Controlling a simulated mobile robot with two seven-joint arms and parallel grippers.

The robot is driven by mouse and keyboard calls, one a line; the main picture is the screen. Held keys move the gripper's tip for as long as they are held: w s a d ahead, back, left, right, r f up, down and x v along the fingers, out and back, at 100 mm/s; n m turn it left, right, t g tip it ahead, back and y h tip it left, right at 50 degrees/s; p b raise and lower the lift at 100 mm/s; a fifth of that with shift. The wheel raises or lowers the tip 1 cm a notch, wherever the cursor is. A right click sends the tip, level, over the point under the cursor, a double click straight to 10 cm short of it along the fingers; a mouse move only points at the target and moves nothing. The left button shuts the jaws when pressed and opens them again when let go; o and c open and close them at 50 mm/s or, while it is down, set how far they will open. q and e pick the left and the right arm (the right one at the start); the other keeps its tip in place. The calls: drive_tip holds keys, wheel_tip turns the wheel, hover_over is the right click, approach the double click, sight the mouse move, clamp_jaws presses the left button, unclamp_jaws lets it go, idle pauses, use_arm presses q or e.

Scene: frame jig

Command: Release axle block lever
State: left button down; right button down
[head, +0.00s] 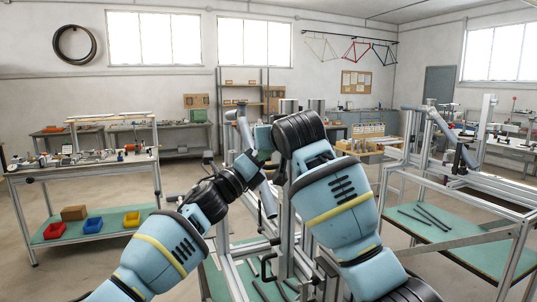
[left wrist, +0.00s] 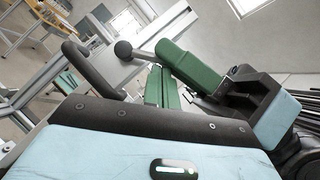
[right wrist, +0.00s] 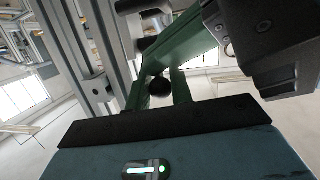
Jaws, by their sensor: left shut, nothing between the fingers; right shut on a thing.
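My right gripper (right wrist: 162,75) is shut on a lever with a black ball knob (right wrist: 160,87), which shows between its green fingers. The knob (left wrist: 123,50) also shows in the left wrist view, on a short rod beside the right gripper's green fingers (left wrist: 190,66). My left gripper (left wrist: 160,78) is shut and empty, close to the right one. In the head view both grippers meet in front of the jig's post (head: 284,210), and my arms hide most of the lever. The axle block cannot be made out clearly.
A bent dark bar (left wrist: 85,66) stands close by my left gripper, with a grey metal beam (left wrist: 60,85) behind it. A second jig frame (head: 455,190) stands at the right. A bench with bins (head: 88,226) is at the left, with open floor between.

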drive_tip(key=c, duration=1.6)
unclamp_jaws()
drive_tip(key=shift+d, duration=0.1)
drive_tip(key=shift+o, duration=0.5)
use_arm(q)
drive_tip(key=shift+w+a+r, duration=0.1)
drive_tip(key=shift+a+r, duration=0.15)
drive_tip(key=shift+r, duration=0.2)
